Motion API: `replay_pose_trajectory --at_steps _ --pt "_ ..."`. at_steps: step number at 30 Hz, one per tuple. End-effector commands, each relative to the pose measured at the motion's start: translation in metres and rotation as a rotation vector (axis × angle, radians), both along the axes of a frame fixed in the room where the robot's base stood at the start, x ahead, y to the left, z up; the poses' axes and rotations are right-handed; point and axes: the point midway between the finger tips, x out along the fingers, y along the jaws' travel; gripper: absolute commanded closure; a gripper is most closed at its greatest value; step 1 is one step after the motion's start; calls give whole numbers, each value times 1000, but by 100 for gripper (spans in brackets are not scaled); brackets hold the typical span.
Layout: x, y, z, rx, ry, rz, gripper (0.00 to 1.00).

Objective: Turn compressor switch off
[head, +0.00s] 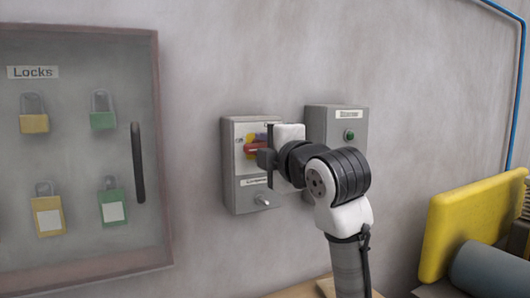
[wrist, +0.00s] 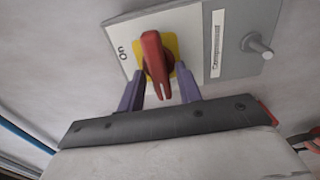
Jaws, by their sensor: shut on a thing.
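The compressor switch box (head: 233,192) is a grey box on the wall with a small label below its dial. It also shows in the wrist view (wrist: 195,22). Its red handle (wrist: 153,55) sits on a yellow plate (wrist: 171,45) and lies crosswise on the box in the head view. An "On" mark (wrist: 122,53) is above the dial in the head view. My gripper (wrist: 160,88) is at the dial, shut on the red handle, with a purple finger on either side. My gripper (head: 262,148) partly hides the dial in the head view.
A metal peg (wrist: 257,44) sticks out low on the switch box. A second grey box (head: 355,150) with a green button is to the right, partly behind my arm. A glazed lock cabinet (head: 85,150) is at left. A yellow panel (head: 465,225) stands at right.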

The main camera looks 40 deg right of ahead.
Motion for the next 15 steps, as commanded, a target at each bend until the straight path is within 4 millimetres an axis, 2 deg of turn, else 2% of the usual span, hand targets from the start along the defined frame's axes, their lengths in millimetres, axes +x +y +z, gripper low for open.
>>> replay_pose_trajectory --at_steps 13,14,15 --pt "0 1 -1 -11 4 2 88" --pt "0 1 -1 -10 4 2 63" --pt "0 1 -1 -10 4 2 60"
